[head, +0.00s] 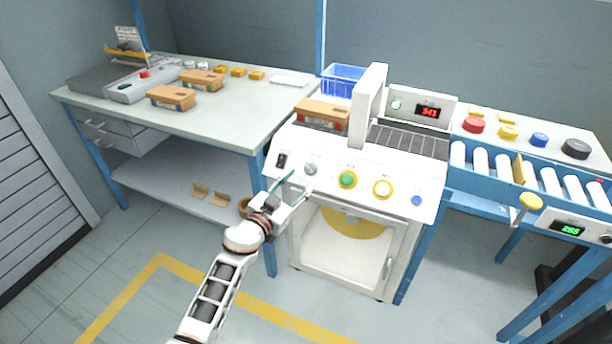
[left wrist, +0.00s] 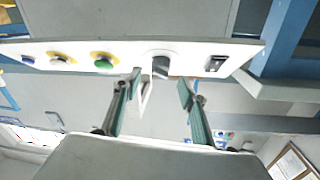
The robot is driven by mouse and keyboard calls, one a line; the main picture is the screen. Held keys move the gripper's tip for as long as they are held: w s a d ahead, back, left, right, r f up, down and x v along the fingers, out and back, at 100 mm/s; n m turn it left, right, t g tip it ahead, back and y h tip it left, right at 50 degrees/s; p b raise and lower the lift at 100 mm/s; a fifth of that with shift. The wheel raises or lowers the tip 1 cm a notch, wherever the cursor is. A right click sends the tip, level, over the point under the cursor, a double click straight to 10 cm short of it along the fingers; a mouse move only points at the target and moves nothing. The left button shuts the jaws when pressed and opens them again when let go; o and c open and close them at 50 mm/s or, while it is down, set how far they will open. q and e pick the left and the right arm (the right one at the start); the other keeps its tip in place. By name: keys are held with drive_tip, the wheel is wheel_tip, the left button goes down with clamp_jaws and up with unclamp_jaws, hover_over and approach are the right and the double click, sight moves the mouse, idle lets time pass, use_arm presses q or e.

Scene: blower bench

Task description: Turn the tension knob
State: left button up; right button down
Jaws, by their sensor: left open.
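A small grey knob (head: 310,168) sits on the sloped front panel of the white machine, between a black switch (head: 281,160) and a green button. I take it for the tension knob; no label is legible. It also shows in the left wrist view (left wrist: 160,66), beyond the fingertips. My left gripper (head: 298,184) is open and empty, just in front of the panel, its fingers pointing toward the knob. In the left wrist view the knob lies between the lines of the two fingers (left wrist: 160,86). The fingers appear apart from it. My right gripper is not in view.
The green button (head: 348,179), a yellow-ringed button (head: 383,188) and a blue button (head: 416,200) line the panel to the right. A roller conveyor (head: 480,165) stands right. The floor in front is open.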

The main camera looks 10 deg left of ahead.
sight(308, 171)
use_arm(q)
drive_tip(key=x, duration=0.2)
drive_tip(key=b+x, duration=0.1)
drive_tip(key=shift+w+d+f, duration=0.1)
drive_tip(key=shift+w+f, duration=0.05)
drive_tip(key=shift+f, duration=0.15)
drive_tip(key=shift+w+d+r, duration=0.15)
drive_tip(key=shift+w+r, duration=0.1)
drive_tip(key=shift+w, duration=0.15)
drive_tip(key=c, duration=1.1)
